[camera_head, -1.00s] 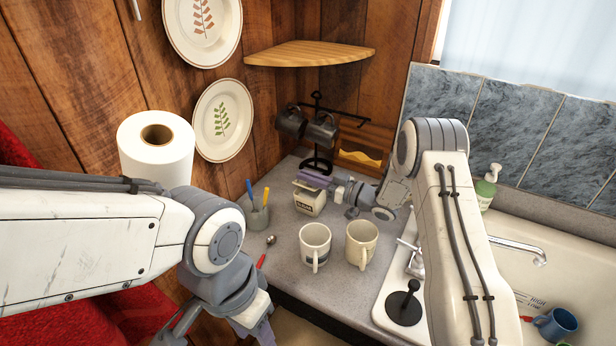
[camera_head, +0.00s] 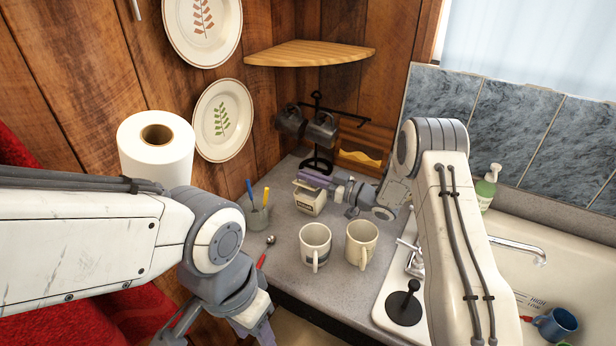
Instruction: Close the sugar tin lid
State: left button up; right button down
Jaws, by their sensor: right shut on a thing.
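The small white sugar tin (camera_head: 307,203), with a dark label on its front, stands on the grey counter in front of the mug rack. My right gripper (camera_head: 314,180) reaches in from the right, with its purple fingers at the tin's top rear edge. It is shut on the tin's lid, which is mostly hidden by the fingers; the lid's exact angle cannot be told. My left gripper (camera_head: 222,335) is low at the bottom edge, far from the tin. Its fingers are spread and partly cut off by the frame.
Two mugs (camera_head: 315,246) (camera_head: 361,243) stand in front of the tin. A pen cup (camera_head: 257,217) is to its left, with a spoon (camera_head: 270,240) nearby. The black mug rack (camera_head: 317,132) stands close behind. The sink (camera_head: 510,270) is at right.

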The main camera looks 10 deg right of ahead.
jog(key=n+b, duration=0.1)
jog(key=b, duration=0.1)
jog(key=s+f+n+b, duration=0.1)
jog(key=b, duration=0.1)
jog(key=shift+a+f, duration=0.1)
jog(key=shift+a, duration=0.25)
jog(key=shift+s+a+n+b, duration=0.1)
jog(key=shift+n+b, duration=0.25)
jog(key=shift+n, duration=0.05)
